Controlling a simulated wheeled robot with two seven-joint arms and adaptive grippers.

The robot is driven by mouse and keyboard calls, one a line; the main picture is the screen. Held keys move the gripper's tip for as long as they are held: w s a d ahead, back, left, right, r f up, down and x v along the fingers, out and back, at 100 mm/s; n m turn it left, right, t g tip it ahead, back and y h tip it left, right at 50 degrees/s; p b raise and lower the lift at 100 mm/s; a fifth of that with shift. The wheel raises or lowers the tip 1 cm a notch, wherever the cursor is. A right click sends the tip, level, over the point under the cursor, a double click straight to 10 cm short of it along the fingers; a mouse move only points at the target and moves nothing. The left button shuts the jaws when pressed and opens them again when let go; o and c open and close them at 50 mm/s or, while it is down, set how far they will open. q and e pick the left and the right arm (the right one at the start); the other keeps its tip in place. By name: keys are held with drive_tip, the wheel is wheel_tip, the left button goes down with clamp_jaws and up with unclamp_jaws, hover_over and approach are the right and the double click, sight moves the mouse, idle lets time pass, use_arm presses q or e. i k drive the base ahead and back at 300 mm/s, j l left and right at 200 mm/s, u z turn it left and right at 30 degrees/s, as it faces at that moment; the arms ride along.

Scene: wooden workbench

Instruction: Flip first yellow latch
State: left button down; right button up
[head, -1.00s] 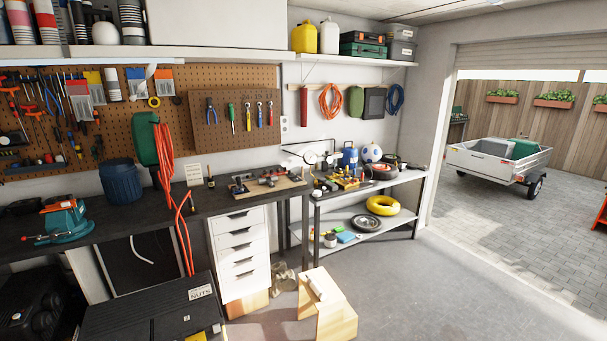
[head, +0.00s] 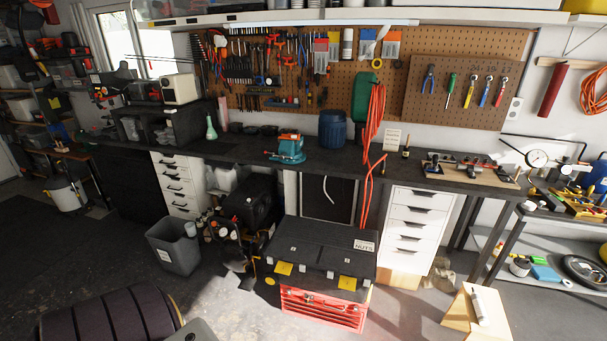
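A toolbox with a black lid (head: 322,243) and a red drawer front (head: 322,308) stands on the floor in front of the workbench. A yellow latch (head: 285,268) is on the left of its front edge. A second yellow latch (head: 347,283) is on the right. Both latches look alike, and their exact position is too small to tell. The lid looks closed. A label reading "NUTS" (head: 364,246) is on the lid. Neither of my grippers is in view.
A grey bin (head: 174,247) and a black machine (head: 250,202) stand left of the toolbox. White drawers (head: 418,228) and a wooden step (head: 478,312) are to its right. The dark workbench (head: 240,152) runs behind. An orange hose (head: 372,125) hangs down behind the toolbox.

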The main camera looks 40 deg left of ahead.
sight(285, 268)
drive_tip(key=u, duration=1.6)
